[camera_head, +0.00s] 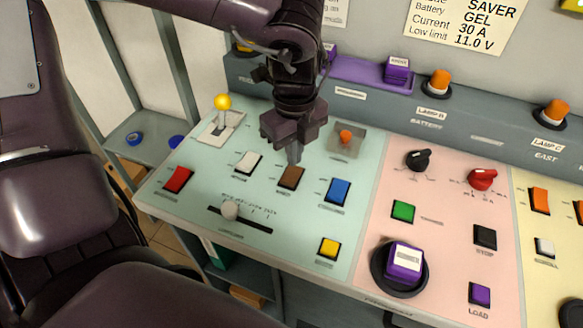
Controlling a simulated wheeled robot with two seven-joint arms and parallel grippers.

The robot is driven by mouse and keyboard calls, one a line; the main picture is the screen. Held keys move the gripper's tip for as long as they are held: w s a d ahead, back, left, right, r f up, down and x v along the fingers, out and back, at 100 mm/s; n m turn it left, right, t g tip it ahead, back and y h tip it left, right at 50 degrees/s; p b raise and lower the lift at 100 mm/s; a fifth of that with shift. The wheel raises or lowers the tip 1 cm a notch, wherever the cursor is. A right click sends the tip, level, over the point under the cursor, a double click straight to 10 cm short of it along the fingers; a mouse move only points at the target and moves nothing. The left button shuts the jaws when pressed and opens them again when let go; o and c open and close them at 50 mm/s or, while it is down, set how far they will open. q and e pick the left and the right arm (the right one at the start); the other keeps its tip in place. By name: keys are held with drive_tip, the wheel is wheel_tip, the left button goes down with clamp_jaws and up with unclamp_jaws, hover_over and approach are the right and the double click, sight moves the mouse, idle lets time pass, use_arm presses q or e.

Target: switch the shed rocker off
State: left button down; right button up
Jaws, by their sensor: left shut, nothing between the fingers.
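My left gripper (294,158) comes down from the top over the pale green panel (300,235). It is shut and empty, with its fingertips pointing down at the upper edge of a brown rocker (291,178). I cannot tell whether they touch it. A small label sits below the brown rocker, too small to read surely, so I cannot confirm which rocker is the shed one. A white rocker (248,163) and a red rocker (178,180) lie to its left, and a blue rocker (338,192) to its right. My right gripper is out of view.
A yellow-knobbed lever (223,103) and an orange-tipped toggle (345,137) stand behind. A slider (230,210) and a yellow button (329,248) are in front. The pink panel (440,215) at right carries a black knob (418,160) and a red knob (482,179).

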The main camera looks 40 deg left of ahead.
sight(294, 169)
use_arm(q)
wheel_tip(294, 169, up, 5)
drive_tip(key=p, duration=0.3)
drive_tip(key=shift+r, duration=0.15)
idle(0.5)
